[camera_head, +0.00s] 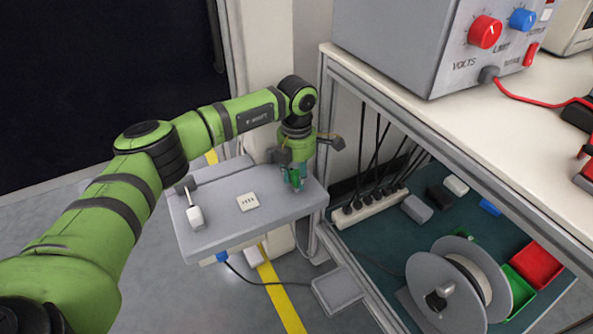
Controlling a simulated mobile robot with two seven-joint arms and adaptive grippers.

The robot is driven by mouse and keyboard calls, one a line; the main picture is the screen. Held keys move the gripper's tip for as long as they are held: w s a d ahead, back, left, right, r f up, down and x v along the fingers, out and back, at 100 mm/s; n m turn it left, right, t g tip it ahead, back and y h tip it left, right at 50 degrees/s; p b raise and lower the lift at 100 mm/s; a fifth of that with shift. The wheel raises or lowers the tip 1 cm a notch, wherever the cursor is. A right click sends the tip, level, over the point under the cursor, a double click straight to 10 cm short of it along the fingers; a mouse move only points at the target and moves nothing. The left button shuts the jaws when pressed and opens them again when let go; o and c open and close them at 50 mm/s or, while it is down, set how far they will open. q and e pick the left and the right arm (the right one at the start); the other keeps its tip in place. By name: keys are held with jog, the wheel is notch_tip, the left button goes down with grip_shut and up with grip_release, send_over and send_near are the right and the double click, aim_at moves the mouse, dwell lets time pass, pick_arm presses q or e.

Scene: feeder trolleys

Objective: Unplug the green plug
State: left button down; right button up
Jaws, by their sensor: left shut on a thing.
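My left gripper (294,182) reaches down over the right end of a grey shelf (225,235) and is shut on a small green thing, which looks like the green plug (296,176). The fingers hide much of it. I cannot tell whether it sits in a socket or is clear of the shelf surface. My right gripper is not in view.
A white plate (247,202) and a white handled piece (195,216) sit on the shelf. At right, a bench (490,125) carries a power supply (405,40); below are a power strip (368,209), a cable reel (452,290) and a red bin (537,265).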

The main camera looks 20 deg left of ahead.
pick_arm(q)
jog(key=shift+f, duration=0.25)
jog(key=c, duration=0.8)
grip_release()
jog(key=o, duration=0.6)
jog(key=shift+r, duration=0.2)
